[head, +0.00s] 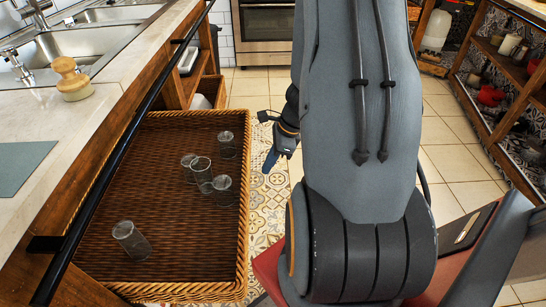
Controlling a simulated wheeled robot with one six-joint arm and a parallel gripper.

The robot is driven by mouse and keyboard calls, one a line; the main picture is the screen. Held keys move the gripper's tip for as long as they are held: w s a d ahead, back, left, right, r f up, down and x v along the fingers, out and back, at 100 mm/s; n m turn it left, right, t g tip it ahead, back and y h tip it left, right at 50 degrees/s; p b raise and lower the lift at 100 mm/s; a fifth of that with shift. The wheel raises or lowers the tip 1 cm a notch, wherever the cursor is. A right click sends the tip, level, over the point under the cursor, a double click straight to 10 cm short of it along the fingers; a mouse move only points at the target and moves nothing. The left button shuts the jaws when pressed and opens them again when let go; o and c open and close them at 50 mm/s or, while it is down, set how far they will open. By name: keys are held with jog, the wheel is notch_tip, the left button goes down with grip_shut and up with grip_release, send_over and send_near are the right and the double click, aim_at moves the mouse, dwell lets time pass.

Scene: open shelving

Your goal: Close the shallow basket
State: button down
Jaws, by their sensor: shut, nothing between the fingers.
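The shallow basket (243,225) is a wide brown wicker tray at the left, pulled out from under the counter like a drawer. Several clear glasses stand in it, among them one at the front left (131,238) and one at the back right (227,145). My gripper (268,167) is to the right of the basket's right rim, near its back half, pointing down and left. Its fingers look shut and empty, and it appears apart from the rim. My arm's large grey link hides the floor right of the basket.
A dark rail (127,140) runs along the counter edge above the basket. The counter (95,105) holds a sink and a wooden-topped brush (72,80). An oven (265,22) stands at the back. Open shelves (508,70) line the right. Tiled floor (450,165) lies between.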

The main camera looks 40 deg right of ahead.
jog(key=w+a, duration=0.2)
jog(key=a, duration=0.1)
jog(key=shift+w+a+f, duration=0.25)
jog(key=shift+w+f, duration=0.05)
jog(key=shift+f, duration=0.05)
